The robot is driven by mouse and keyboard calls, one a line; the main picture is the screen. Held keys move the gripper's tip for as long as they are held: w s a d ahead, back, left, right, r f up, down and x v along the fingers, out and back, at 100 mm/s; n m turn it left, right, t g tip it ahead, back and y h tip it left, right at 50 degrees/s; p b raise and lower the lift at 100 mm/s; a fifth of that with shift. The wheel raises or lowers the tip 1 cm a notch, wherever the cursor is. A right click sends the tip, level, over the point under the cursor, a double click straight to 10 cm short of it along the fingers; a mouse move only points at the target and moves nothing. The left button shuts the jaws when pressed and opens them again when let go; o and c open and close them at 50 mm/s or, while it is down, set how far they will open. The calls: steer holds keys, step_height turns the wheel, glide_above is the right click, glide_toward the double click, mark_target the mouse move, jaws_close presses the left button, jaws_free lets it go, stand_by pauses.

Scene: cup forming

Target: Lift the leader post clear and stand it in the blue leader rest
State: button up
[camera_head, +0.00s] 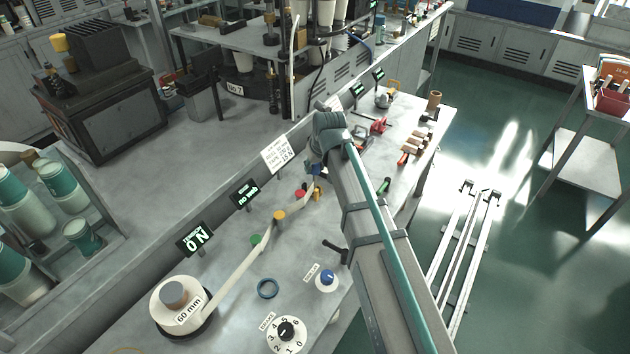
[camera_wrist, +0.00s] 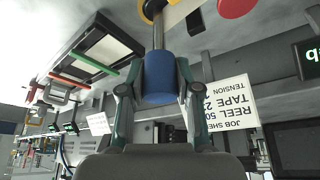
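The leader post shows in the wrist view as a blue cylinder (camera_wrist: 158,78) with a metal rod running out of its far end. My gripper (camera_wrist: 159,65) has one finger on each side of the blue cylinder, close against it, and looks shut on it. In the head view my gripper (camera_head: 317,168) is over the bench beside the tape path, mostly hidden by my arm. A blue ring (camera_head: 267,289), which looks like the leader rest, lies on the bench right of the white 60 mm reel (camera_head: 180,300). It looks empty.
Pale tape runs from the reel past a green post (camera_head: 256,239), a yellow post (camera_head: 279,215) and a red post (camera_head: 300,194). A blue knob (camera_head: 327,276) and a numbered dial (camera_head: 287,334) stand near the ring.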

jaws_close()
steer(key=shift+r, duration=0.2)
